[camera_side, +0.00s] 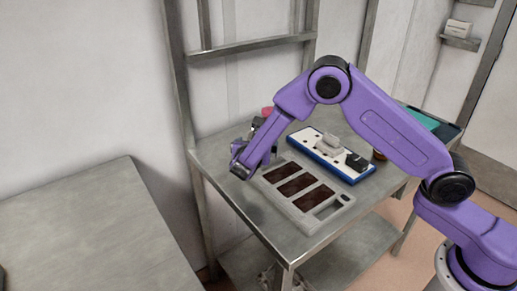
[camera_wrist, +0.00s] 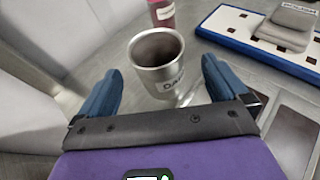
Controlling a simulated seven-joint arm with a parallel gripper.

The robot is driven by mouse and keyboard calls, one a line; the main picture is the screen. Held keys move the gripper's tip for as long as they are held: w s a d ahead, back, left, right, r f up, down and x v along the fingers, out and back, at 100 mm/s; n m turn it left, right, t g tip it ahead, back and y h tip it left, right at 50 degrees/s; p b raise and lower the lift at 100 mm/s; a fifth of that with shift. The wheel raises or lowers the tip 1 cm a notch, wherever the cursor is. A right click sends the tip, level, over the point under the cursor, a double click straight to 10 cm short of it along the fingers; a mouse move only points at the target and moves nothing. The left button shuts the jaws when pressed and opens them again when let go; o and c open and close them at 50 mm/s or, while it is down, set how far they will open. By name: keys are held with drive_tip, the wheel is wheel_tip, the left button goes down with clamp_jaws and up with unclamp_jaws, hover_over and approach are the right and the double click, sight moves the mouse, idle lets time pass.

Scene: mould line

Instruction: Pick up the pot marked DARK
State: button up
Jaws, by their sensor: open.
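The pot marked DARK (camera_wrist: 158,50) is a round, open, grey metal pot in the wrist view. It stands upright on the metal table, and only the letters "DA" show clearly on its white label. My gripper (camera_wrist: 160,68) is open and empty, with one blue finger to the left of the pot and one to the right. The pot lies ahead of and between the fingers; contact is not visible. In the side view my gripper (camera_side: 241,170) is low over the table's left part, and my arm largely hides the pot there.
A pink-red labelled container (camera_wrist: 162,13) stands behind the pot. A grey mould (camera_side: 296,212) with dark-filled cavities lies at the table's front. A blue-edged white board (camera_side: 325,165) bearing grey and black pieces lies behind it. A brown jar (camera_side: 379,155) stands farther right.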

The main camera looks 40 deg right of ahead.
drive_tip(key=shift+x, duration=3.05)
drive_tip(key=shift+w+a, duration=0.1)
drive_tip(key=shift+a, duration=0.05)
drive_tip(key=c, duration=1)
